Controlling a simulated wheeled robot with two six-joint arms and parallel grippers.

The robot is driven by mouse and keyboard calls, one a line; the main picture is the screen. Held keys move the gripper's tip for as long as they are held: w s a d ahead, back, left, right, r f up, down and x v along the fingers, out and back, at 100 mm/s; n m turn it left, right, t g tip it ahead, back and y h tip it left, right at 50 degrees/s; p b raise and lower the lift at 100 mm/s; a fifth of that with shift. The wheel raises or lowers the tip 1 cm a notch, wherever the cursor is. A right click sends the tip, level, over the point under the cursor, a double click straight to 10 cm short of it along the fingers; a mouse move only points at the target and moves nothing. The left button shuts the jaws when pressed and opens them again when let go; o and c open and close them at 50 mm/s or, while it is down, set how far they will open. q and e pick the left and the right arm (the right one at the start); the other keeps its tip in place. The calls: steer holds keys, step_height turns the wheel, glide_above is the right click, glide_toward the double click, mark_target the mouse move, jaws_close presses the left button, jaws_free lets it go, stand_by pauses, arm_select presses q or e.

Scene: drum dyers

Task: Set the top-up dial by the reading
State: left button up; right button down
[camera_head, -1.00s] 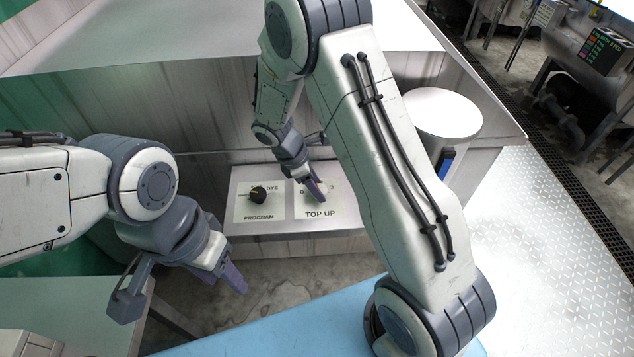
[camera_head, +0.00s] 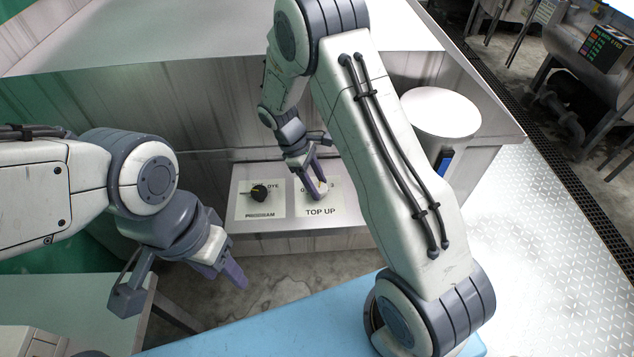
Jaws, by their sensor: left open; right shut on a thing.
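The control panel (camera_head: 290,225) carries two labelled plates, PROGRAM on the left and TOP UP on the right. The TOP UP plate (camera_head: 335,207) lies under my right gripper (camera_head: 318,190), whose fingers are shut on the top-up dial. That dial and most of its markings are hidden by the fingers, so its setting cannot be read. My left gripper (camera_head: 180,290) is open and empty, left of and nearer than the panel.
A white round-topped drum (camera_head: 440,112) with a blue part stands right of the panel. A blue surface (camera_head: 290,325) lies in front. A pale green table (camera_head: 70,298) is at left. A dark display with coloured text (camera_head: 606,47) is at far right.

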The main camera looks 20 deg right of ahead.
steer(key=shift+c, duration=1.3)
jaws_free()
steer(key=shift+w+r, duration=0.1)
steer(key=shift+w+a+r, duration=0.1)
steer(key=shift+a+r, duration=0.05)
steer(key=shift+r, duration=0.15)
steer(key=b+v, duration=0.2)
steer(key=v, duration=0.7)
steer(key=shift+r, duration=0.35)
